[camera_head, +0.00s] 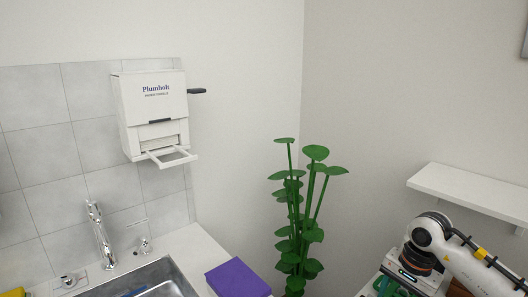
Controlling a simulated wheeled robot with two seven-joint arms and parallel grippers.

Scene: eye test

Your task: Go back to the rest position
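Neither gripper's fingertips can be made out. A white jointed arm part comes in from the right at the lower right corner and looks like mine. A white and dark unit with small green parts sits below its round joint, and the bottom edge cuts it off. My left arm does not show.
Below are a tap (101,236), a sink (165,276) and a purple box (237,279) on the counter. A tall green plant (304,215) stands near the corner. A white shelf (468,190) juts out at right.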

